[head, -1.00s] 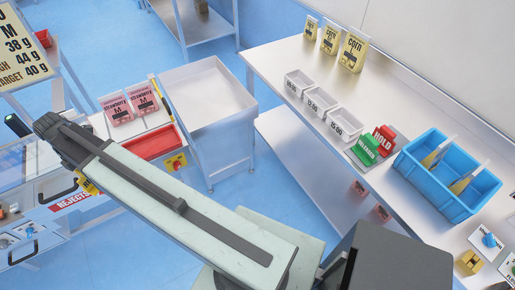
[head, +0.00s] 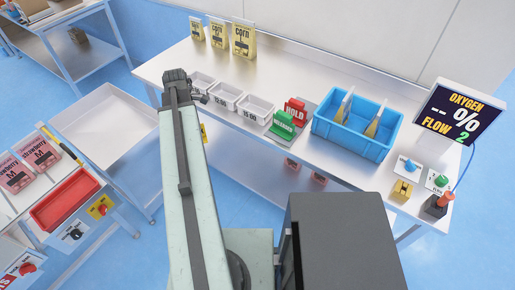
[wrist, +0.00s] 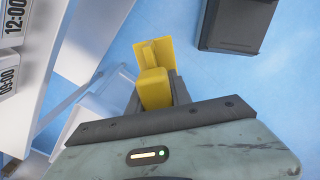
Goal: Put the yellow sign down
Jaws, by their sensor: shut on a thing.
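The yellow sign (wrist: 155,75) is between the fingers of my gripper (wrist: 158,92) in the wrist view, with blue floor behind it. My gripper is shut on it. Its lettering cannot be read. In the head view my arm hides the gripper; a small yellow patch (head: 204,133) shows just right of the arm, and I cannot tell for sure that it is the sign. The red HOLD sign (head: 295,112) and the green RELEASED sign (head: 283,125) stand on the steel bench (head: 270,70), right of the white bins.
White time-marked bins (head: 226,96) and yellow corn pouches (head: 242,40) stand on the bench. A blue crate (head: 345,140) is right of the signs. An oxygen display (head: 458,115) stands at the far right. Strawberry pouches (head: 40,154) and a red tray (head: 65,199) are at left.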

